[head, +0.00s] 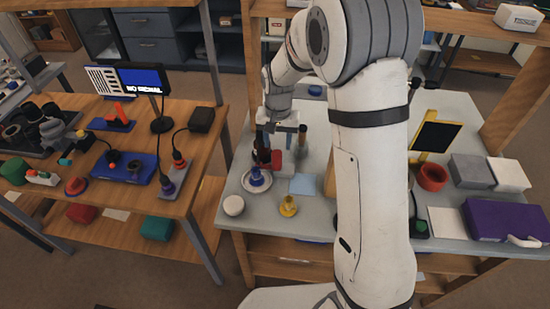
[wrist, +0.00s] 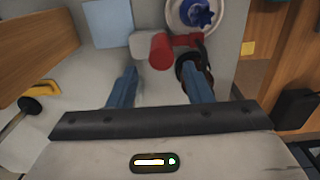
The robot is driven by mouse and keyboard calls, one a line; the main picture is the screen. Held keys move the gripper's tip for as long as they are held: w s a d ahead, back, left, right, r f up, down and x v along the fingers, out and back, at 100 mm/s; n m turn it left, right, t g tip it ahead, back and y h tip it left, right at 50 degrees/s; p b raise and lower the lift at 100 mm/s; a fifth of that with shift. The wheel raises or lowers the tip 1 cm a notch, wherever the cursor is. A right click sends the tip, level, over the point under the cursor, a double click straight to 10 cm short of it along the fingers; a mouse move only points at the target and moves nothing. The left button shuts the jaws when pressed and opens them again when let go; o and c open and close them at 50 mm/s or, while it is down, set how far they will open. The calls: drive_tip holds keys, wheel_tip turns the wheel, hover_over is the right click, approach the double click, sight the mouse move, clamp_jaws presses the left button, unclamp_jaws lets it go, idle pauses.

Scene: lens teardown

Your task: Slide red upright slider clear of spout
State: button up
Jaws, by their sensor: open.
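A red upright piece (head: 276,159) stands on the grey table, below my gripper (head: 281,138). In the wrist view it is a red cylinder (wrist: 161,51) with a red bar reaching right to a dark ring-like part (wrist: 186,62). My gripper (wrist: 160,70) is open, its two blue fingers apart. The red cylinder shows just beyond the fingertips, between their lines; I see no grip on it. The right finger overlaps the dark part in view; I cannot tell whether they touch. A blue piece (wrist: 197,14) on a white dish (wrist: 178,22) is close by. I cannot make out a spout for certain.
A yellow piece (head: 288,206), a white puck (head: 233,205) and a light blue square (head: 303,184) lie nearby. A red bowl (head: 432,177) and a purple box (head: 508,220) are to the right. My arm hides the table's middle. A wooden bench (head: 130,190) stands left.

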sight(277, 153)
wheel_tip(277, 153, down, 8)
drive_tip(key=shift+w+a+f+p, duration=0.1)
drive_tip(key=shift+f+p, duration=0.05)
drive_tip(key=shift+p, duration=0.25)
clamp_jaws()
idle(0.5)
